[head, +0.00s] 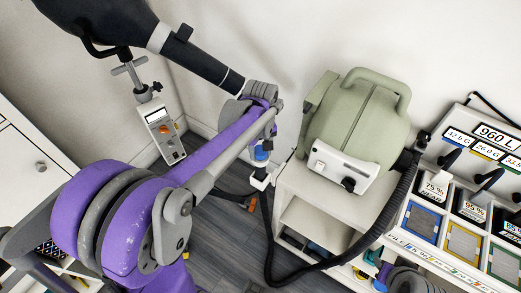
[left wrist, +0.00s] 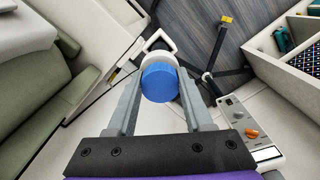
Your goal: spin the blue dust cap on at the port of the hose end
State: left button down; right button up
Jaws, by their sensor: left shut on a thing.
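The blue dust cap (left wrist: 160,83) sits between the two grey fingers of my left gripper (left wrist: 160,75), which is shut on it. In the head view, the cap (head: 260,154) shows as a small blue patch below my left gripper (head: 261,145). A white fitting (left wrist: 162,57) with a loop-like part lies directly beyond the cap in the left wrist view. It also shows below the cap in the head view (head: 260,181). I cannot tell whether the cap is seated on it. Part of my right arm shows at the lower right of the head view; its fingers cannot be made out.
A green rounded machine (head: 355,115) stands on a white cabinet (head: 300,203) to the right. A black hose (head: 330,262) curves down from it. A panel with numbers (head: 470,190) stands far right. Grey floor (head: 220,235) shows below.

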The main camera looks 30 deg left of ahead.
aim_at(260, 151)
pick_arm(q)
jog(key=shift+c, duration=1.1)
grip_release()
notch_tip(260, 151, up, 11)
jog(key=shift+p, duration=0.35)
jog(key=shift+f, duration=0.1)
jog(key=s+d+f+m+t, duration=0.2)
jog(key=s+d+f+m, duration=0.1)
jog(key=s, duration=0.4)
jog(key=s+d+f+m+t, duration=0.3)
jog(key=s+f+m, duration=0.3)
jog(key=s, duration=0.1)
jog(key=shift+s+d+t, duration=0.3)
jog(key=shift+d, duration=0.05)
